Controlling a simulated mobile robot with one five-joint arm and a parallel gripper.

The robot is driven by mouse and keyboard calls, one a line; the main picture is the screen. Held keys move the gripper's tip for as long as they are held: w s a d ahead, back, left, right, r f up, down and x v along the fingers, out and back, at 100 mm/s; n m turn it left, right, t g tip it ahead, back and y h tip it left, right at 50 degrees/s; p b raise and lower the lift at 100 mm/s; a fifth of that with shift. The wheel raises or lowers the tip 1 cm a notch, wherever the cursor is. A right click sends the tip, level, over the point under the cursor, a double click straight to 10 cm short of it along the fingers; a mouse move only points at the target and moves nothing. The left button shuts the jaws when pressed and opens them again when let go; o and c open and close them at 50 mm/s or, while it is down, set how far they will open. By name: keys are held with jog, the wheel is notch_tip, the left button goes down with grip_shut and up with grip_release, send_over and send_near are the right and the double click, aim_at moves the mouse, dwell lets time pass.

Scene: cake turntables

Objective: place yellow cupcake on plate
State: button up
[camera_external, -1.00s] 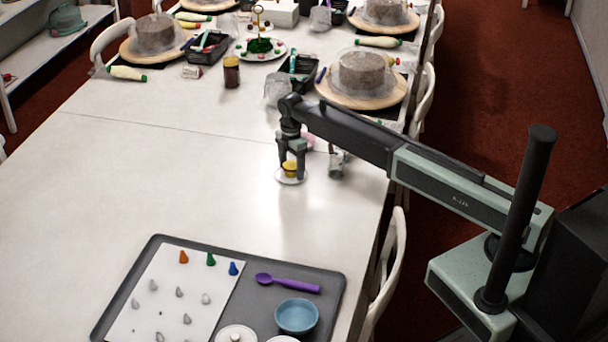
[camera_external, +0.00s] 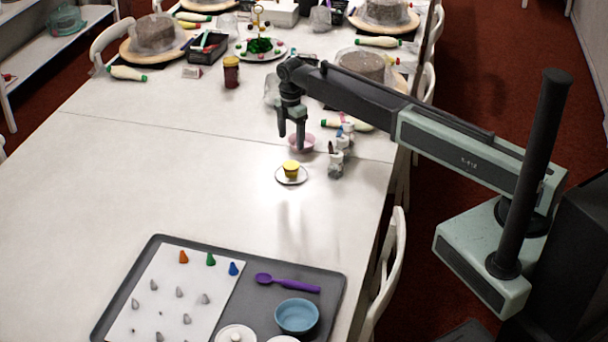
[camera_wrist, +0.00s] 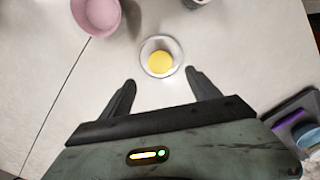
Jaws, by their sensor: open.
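The yellow cupcake (camera_external: 291,168) sits upright on the small white plate (camera_external: 291,180) on the long white table. In the wrist view the cupcake (camera_wrist: 160,62) shows near the middle of the round plate (camera_wrist: 146,49). My gripper (camera_external: 291,144) is open and empty, raised above the table and apart from the cupcake. In the wrist view the two fingers of my gripper (camera_wrist: 160,78) are spread, with the plate beyond their tips.
A pink bowl (camera_external: 302,142) stands behind the plate, and a cup with utensils (camera_external: 336,164) stands to its right. A grey tray (camera_external: 335,280) with a purple spoon (camera_external: 288,283) lies at the front. The table's left middle is clear.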

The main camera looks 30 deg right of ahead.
jog(key=s+d+m, duration=2)
jog(key=s+d, duration=0.3)
jog(key=d, duration=0.2)
jog(key=shift+s+d+f, duration=0.1)
jog(key=shift+d+f, duration=0.05)
